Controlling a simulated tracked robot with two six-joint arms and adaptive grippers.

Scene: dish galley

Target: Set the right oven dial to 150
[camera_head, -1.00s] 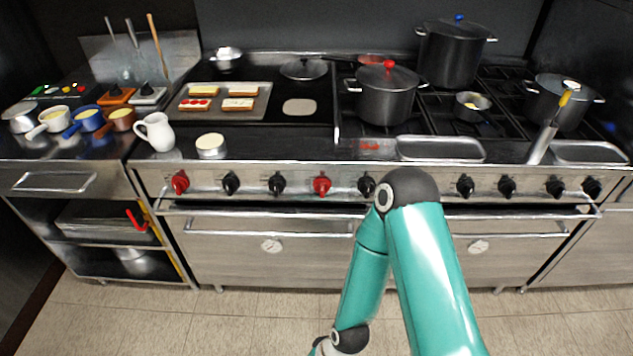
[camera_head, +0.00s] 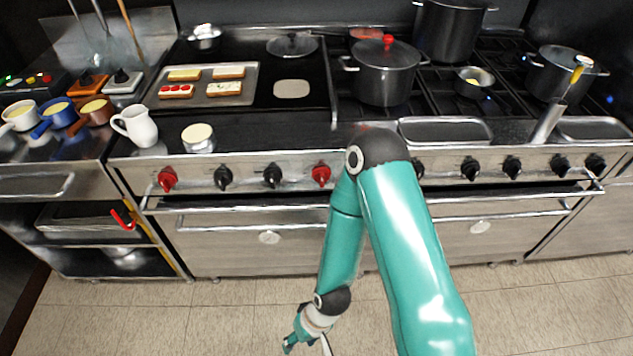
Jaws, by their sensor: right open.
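A row of dials runs along the steel front of the range. Two are red: one at the far left (camera_head: 167,179) and one near the middle (camera_head: 321,174), just left of my arm. The others are black, such as the dial (camera_head: 470,168) right of my arm. Dial markings are too small to read, and my arm's elbow covers part of the row. My right gripper (camera_head: 306,344) is at the bottom edge, open and empty, low over the floor in front of the oven doors and well apart from the dials. Its tips are partly cut off. My left gripper is out of view.
Oven door handles (camera_head: 500,213) stick out below the dials. A lidded pot (camera_head: 385,75), a tray of toasts (camera_head: 245,96), a white jug (camera_head: 137,125) and steel pans stand on the range and counter. The tiled floor (camera_head: 190,320) is clear.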

